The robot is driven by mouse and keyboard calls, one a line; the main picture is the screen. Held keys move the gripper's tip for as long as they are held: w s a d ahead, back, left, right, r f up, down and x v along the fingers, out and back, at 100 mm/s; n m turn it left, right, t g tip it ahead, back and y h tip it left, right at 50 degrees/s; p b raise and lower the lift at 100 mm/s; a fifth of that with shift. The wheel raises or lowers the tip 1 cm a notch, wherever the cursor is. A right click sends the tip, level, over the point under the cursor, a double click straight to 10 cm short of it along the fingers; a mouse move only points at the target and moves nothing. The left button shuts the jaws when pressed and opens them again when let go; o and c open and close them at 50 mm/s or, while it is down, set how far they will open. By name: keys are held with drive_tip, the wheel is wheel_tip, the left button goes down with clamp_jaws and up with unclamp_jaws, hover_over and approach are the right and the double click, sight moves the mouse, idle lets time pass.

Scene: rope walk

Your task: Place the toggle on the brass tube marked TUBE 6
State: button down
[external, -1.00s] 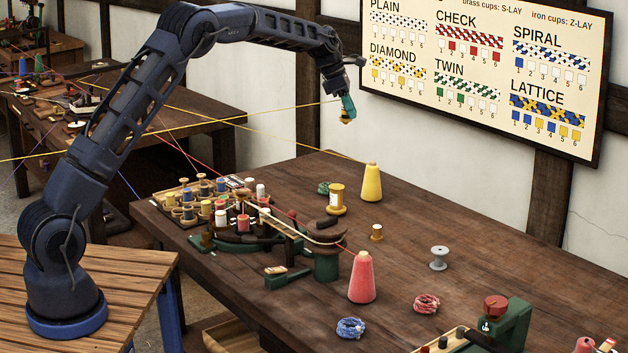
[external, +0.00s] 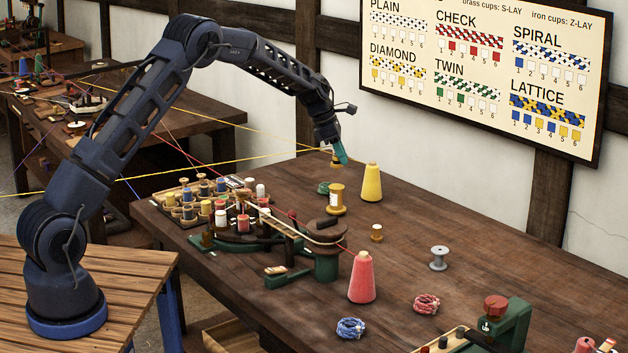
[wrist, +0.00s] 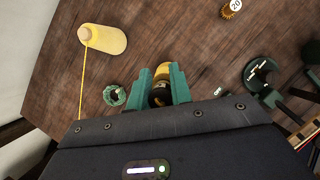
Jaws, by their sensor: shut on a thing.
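My gripper (external: 341,152) is in the air above the far side of the table, left of the yellow cone. In the wrist view the teal fingers (wrist: 161,88) are closed around a small yellow-and-dark piece (wrist: 159,97), which I take to be the toggle. Its shape is mostly hidden by the fingers. No TUBE 6 marking is legible. Below my gripper stands a yellow spool (external: 336,197), apart from it in the external view.
A yellow cone (external: 371,183), a green coil (external: 323,188) and a small brass piece (external: 376,232), marked 20 in the wrist view (wrist: 232,8), are nearby. A pink cone (external: 362,278) and a green-based stand (external: 326,262) are nearer. The table's right middle is mostly clear.

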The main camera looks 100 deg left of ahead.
sight(338, 163)
drive_tip(key=shift+f, duration=2.5)
drive_tip(key=shift+f, duration=0.15)
drive_tip(key=c, duration=1.3)
unclamp_jaws()
drive_tip(key=shift+o, duration=0.2)
drive_tip(key=v, duration=1.2)
